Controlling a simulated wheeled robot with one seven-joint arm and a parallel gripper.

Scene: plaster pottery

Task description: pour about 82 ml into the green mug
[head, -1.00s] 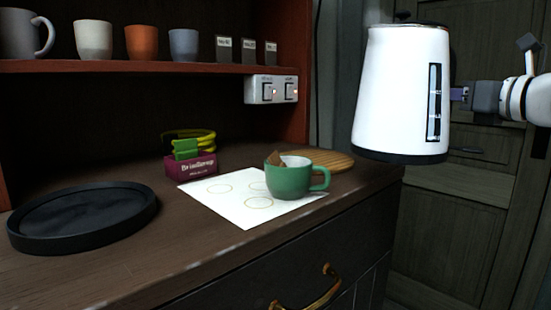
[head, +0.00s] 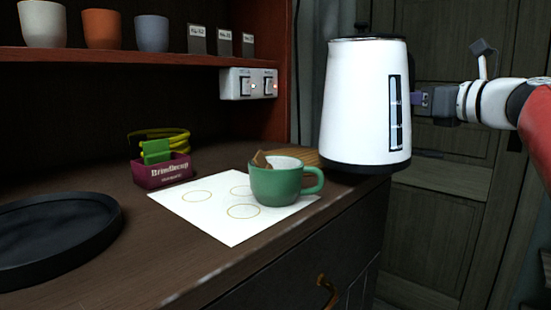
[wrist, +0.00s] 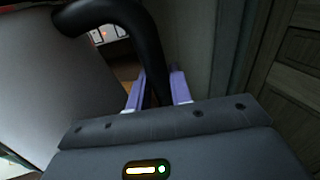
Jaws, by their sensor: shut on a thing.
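The green mug (head: 275,187) stands upright on the white sheet with printed rings (head: 184,211) on the counter, its handle to the right. Something brown and something pale show at its rim. The white kettle (head: 352,105), with black lid, black base and a level window, is upright to the right of and above the mug. My gripper (head: 420,97) is at the kettle's right side, shut on its handle. In the wrist view the purple fingers (wrist: 158,90) close around the black kettle handle (wrist: 148,45). The kettle's spout is hidden.
A black round tray (head: 60,245) lies at the left front. A maroon box (head: 162,172) with green and yellow contents stands behind the sheet. A wooden board (head: 300,156) lies behind the mug. Cups (head: 102,30) stand on the shelf above a switch panel (head: 248,84).

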